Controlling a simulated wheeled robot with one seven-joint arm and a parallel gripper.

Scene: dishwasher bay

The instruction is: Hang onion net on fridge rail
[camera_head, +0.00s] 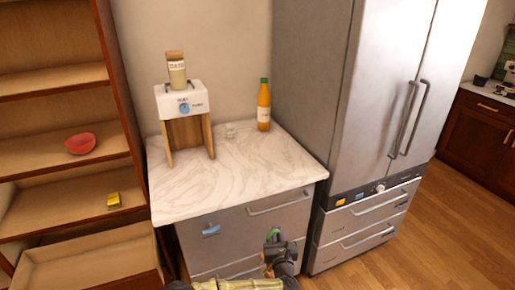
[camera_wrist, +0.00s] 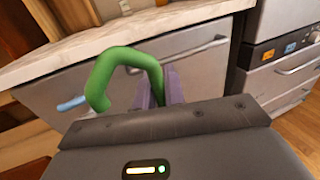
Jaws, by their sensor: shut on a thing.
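My gripper (camera_head: 279,248) is in front of the grey drawers under the marble counter, low in the head view. In the wrist view its two fingers (camera_wrist: 158,85) are shut on a green hook (camera_wrist: 122,57), which curves up and over to the left. The hook shows small in the head view (camera_head: 273,234). I cannot make out the net or onions; they may be hidden below my gripper. The steel fridge (camera_head: 314,80) stands to the right, with two upright bar handles (camera_head: 402,120) on its doors. My gripper is left of it and apart from it.
The marble counter (camera_head: 230,178) holds a dispenser (camera_head: 182,103) and an orange bottle (camera_head: 264,106). A horizontal bar handle (camera_head: 280,201) and a blue tag (camera_head: 211,230) are on the drawer front. Shelves (camera_head: 50,160) stand left. The wooden floor (camera_head: 440,230) is clear at right.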

